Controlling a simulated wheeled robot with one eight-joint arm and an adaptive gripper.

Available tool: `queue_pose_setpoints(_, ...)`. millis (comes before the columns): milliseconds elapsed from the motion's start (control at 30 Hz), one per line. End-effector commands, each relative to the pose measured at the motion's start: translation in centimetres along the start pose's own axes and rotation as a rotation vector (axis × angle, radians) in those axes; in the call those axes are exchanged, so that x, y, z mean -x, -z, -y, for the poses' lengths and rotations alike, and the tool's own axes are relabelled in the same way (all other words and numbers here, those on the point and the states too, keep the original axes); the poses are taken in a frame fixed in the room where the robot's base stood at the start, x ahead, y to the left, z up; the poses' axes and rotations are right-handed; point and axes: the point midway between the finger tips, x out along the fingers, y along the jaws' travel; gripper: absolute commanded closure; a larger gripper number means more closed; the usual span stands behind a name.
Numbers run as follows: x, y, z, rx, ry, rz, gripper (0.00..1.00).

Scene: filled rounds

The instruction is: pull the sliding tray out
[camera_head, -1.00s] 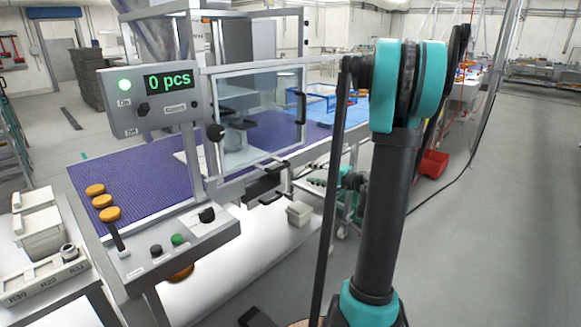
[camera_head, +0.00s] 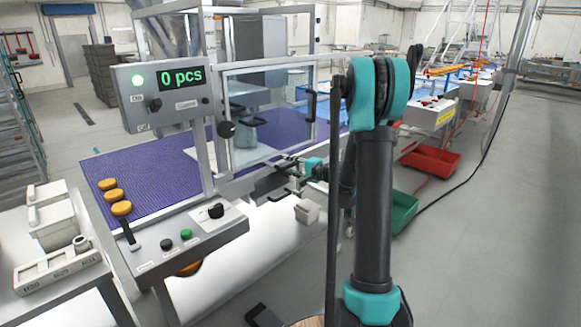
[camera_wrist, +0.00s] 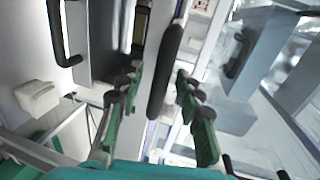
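My gripper (camera_head: 292,167) is at the front of the machine, just below the clear window door. In the wrist view my gripper (camera_wrist: 160,76) is open, its green and black fingers apart. A long black bar handle (camera_wrist: 172,62) lies between and ahead of the fingers, closer to the right one, with no clear grip on it. A second black handle (camera_wrist: 59,38) is on a grey front at upper left in the wrist view. Which handle belongs to the sliding tray I cannot tell. In the head view my gripper and arm partly hide this area.
The clear window door (camera_head: 268,115) with its side handle stands close above my gripper. A control panel (camera_head: 190,238) with knobs is at front left. A small light box (camera_head: 307,211) is below my gripper. Red (camera_head: 431,160) and green (camera_head: 403,212) bins stand on the floor at right.

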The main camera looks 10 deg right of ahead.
Motion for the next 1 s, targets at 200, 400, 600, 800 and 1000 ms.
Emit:
queue_pose_setpoints(200,-0.39,0.04,0.00,0.000,0.000,-0.001,0.64)
queue_pose_setpoints(400,-0.36,0.04,0.00,0.000,0.000,-0.001,0.73)
queue_pose_setpoints(600,-0.35,0.04,0.00,0.000,0.000,-0.001,0.98)
queue_pose_setpoints(800,-0.34,0.04,-0.01,0.000,0.000,-0.001,1.00)
queue_pose_setpoints(1000,-0.33,0.04,-0.02,0.000,0.000,-0.001,1.00)
